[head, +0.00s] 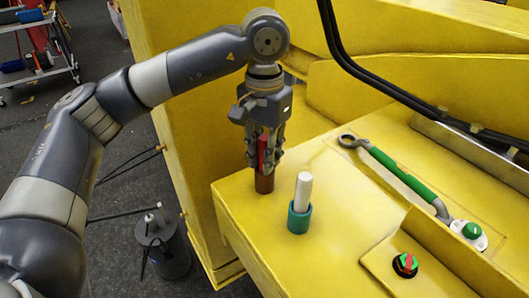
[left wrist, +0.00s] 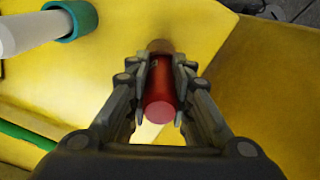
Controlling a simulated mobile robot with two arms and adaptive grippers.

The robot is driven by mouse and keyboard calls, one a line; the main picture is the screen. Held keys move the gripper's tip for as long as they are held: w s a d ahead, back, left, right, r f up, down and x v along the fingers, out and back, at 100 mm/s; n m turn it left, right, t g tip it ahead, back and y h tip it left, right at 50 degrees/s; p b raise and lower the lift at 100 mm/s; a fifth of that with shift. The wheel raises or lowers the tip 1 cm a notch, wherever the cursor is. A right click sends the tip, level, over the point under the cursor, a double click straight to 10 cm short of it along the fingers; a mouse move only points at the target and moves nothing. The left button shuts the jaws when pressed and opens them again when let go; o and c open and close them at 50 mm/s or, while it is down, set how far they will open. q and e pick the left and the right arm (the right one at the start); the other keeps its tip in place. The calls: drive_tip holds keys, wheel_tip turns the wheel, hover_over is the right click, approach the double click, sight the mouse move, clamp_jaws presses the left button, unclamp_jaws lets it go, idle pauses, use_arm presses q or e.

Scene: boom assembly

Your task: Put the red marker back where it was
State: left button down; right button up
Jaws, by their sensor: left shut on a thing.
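The red marker (left wrist: 160,107) is upright between the fingers of my left gripper (left wrist: 160,90) in the left wrist view. My left gripper, which also shows in the head view (head: 264,160), is shut on the marker and points down over the yellow surface. The marker shows as a thin red strip (head: 262,152) between the fingers in the head view. Its lower end meets a brown cylinder (head: 264,184) near the surface's left edge. I cannot tell whether it is fully seated there. My right gripper is not in view.
A white peg in a teal holder (head: 299,222) stands just right of the gripper. A green-handled wrench (head: 402,174) lies further right. A red and green knob (head: 405,264) sits at front right. Black cables (head: 378,78) cross above. The yellow surface (head: 345,220) between is clear.

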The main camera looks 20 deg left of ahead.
sight(265, 137)
use_arm(q)
drive_tip(key=c, duration=1.4)
unclamp_jaws()
drive_tip(key=shift+f, duration=0.1)
drive_tip(key=shift+c, duration=0.2)
drive_tip(key=shift+r+p, duration=0.35)
drive_tip(key=shift+p, duration=0.05)
wheel_tip(265, 137, up, 3)
drive_tip(key=shift+f+b, duration=0.2)
drive_tip(key=shift+b, duration=0.6)
wheel_tip(265, 137, up, 8)
drive_tip(key=shift+r, duration=0.55)
